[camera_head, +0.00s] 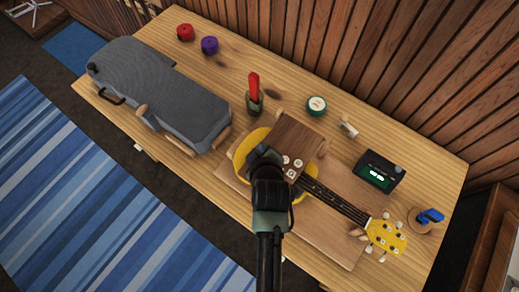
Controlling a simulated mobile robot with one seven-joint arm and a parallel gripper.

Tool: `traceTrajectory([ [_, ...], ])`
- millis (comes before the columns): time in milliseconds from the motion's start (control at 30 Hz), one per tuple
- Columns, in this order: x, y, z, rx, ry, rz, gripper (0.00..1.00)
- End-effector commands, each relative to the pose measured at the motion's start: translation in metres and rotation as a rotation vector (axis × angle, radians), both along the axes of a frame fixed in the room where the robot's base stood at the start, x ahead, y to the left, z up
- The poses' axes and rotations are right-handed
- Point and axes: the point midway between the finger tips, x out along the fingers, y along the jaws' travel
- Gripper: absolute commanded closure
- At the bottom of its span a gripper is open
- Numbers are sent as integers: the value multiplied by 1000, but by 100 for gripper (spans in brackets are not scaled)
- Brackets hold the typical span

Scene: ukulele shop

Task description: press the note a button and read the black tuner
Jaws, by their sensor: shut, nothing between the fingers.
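The black tuner (378,171) stands on the right part of the workbench. Its small screen glows green, with pale characters too small to read. A brown wooden box (299,138) sits over the yellow ukulele's body, with several small pale round buttons (291,173) along its near side. Their letters cannot be read, so I cannot tell which is note A. My gripper (263,156) is shut and empty, close to the left of the buttons. My wrist and arm hide part of the ukulele, and I cannot tell whether the fingertips touch anything.
The ukulele (250,150) lies on a wooden board (340,245), its headstock (387,236) toward the right. A grey case (160,90) fills the left. A green holder with a red-handled tool (254,93) and a round tin (316,105) stand behind. A slatted wall borders the bench.

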Motion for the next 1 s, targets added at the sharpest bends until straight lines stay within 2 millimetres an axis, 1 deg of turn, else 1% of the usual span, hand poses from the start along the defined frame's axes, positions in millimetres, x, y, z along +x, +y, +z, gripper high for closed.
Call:
traceTrajectory([
  [400, 0, 0, -1, 0, 0, 0, 100],
  [667, 0, 0, -9, 0, 0, 0, 100],
  [1000, 0, 0, -9, 0, 0, 0, 100],
])
